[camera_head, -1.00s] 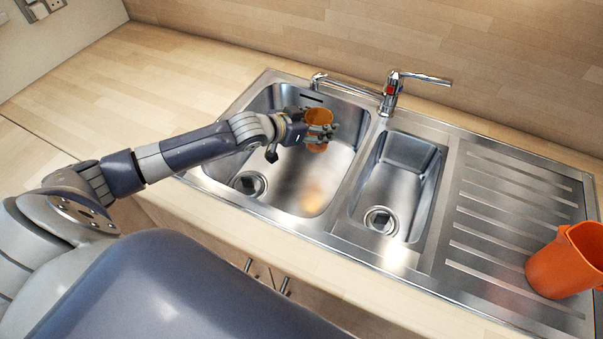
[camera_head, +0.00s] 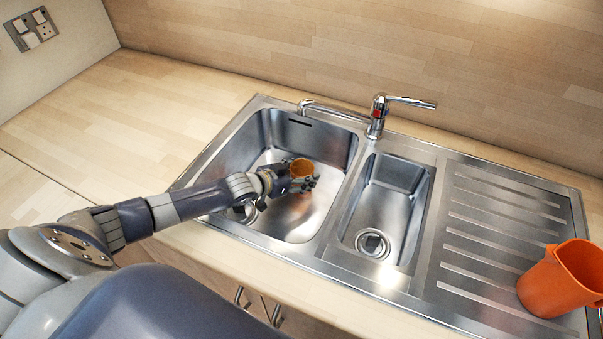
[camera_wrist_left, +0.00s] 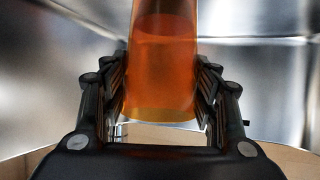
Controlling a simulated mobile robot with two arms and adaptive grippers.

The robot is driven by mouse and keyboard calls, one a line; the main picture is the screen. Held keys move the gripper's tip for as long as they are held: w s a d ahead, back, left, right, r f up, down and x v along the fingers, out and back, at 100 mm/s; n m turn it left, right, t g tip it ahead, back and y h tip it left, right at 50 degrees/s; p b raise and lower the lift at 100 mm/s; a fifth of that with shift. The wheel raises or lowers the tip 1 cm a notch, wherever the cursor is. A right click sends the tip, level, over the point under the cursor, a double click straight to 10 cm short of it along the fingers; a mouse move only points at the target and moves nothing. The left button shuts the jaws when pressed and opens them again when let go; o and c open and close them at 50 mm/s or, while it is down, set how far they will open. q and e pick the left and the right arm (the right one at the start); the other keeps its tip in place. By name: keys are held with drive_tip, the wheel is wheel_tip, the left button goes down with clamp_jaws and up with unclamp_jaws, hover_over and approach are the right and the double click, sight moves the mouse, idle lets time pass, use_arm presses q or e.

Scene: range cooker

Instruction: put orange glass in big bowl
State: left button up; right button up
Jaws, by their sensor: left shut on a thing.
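The orange glass (camera_head: 301,168) is see-through and upright. It is inside the big bowl (camera_head: 331,150), the large left basin of the steel sink, as seen from above. My left gripper (camera_head: 302,182) reaches in from the left and is shut around the glass. In the left wrist view the orange glass (camera_wrist_left: 162,65) stands between the two dark fingers of the left gripper (camera_wrist_left: 162,98). I cannot tell whether its base touches the basin floor. My right gripper is not in view.
A smaller basin (camera_head: 389,205) lies to the right, then a ridged drainer (camera_head: 490,225). An orange jug (camera_head: 560,283) stands on the drainer at the right. A chrome tap (camera_head: 377,115) rises behind the basins. The worktop (camera_head: 100,110) at the left is clear.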

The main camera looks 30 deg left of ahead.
sight(293, 177)
use_arm(q)
drive_tip(key=shift+r, duration=0.1)
drive_tip(key=o, duration=1.2)
drive_tip(key=shift+f, duration=0.2)
drive_tip(key=shift+o, duration=0.2)
drive_tip(key=shift+r, duration=0.1)
drive_tip(key=shift+s+r, duration=0.1)
drive_tip(key=shift+r, duration=0.05)
drive_tip(key=shift+s+a, duration=0.1)
drive_tip(key=shift+s, duration=0.25)
drive_tip(key=v, duration=0.5)
drive_tip(key=shift+v, duration=0.85)
